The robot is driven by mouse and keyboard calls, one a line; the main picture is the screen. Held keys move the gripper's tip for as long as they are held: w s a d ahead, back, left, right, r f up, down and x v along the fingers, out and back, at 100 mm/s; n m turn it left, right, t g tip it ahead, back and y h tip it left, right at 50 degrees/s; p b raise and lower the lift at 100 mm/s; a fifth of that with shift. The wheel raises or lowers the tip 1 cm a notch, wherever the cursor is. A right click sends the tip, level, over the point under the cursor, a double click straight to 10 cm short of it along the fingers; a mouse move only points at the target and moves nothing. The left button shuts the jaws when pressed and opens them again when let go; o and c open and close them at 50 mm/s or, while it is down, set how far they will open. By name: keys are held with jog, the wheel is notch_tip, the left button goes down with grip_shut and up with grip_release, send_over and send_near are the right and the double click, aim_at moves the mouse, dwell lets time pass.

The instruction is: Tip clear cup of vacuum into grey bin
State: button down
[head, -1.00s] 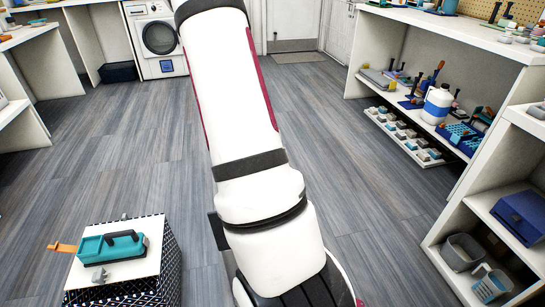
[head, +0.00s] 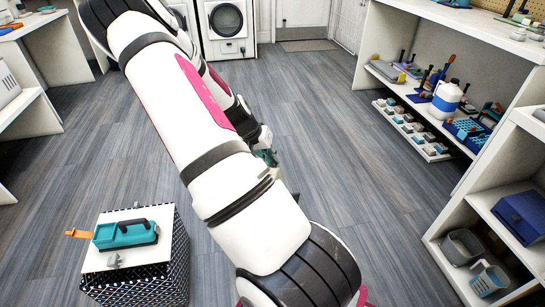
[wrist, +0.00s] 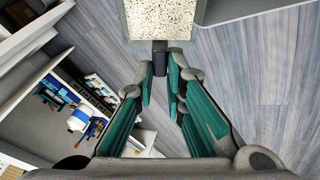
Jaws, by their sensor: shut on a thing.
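My gripper (wrist: 160,82) has teal finger pads that angle in to a dark tab (wrist: 160,57). The tab joins a box-like piece with a speckled cream face (wrist: 160,18), cut off by the top of the wrist view; it looks like the vacuum's cup with debris. In the head view my gripper (head: 268,156) hangs past my arm, above open floor, and what it holds cannot be made out. The teal vacuum body (head: 125,234) with dark handle and orange nozzle lies on a white-topped patterned stand. A grey bin (head: 455,256) stands on the low right shelf.
Shelves line the right, and a washer (head: 226,22) stands at the back. The middle floor is clear.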

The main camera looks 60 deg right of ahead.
dwell(0.9)
jog(key=shift+w+g+h+p, duration=0.1)
jog(key=shift+g+h+p, duration=0.3)
jog(key=shift+g, duration=0.5)
jog(key=shift+a, duration=0.1)
jog(key=shift+w+f+n+g, duration=0.15)
jog(key=shift+n+g, duration=0.15)
jog(key=shift+g, duration=0.5)
jog(key=shift+f, duration=0.1)
dwell(0.4)
jog(key=shift+w+f+g+h+b, duration=0.2)
jog(key=shift+g+h+b, duration=0.2)
jog(key=shift+g+b, duration=0.4)
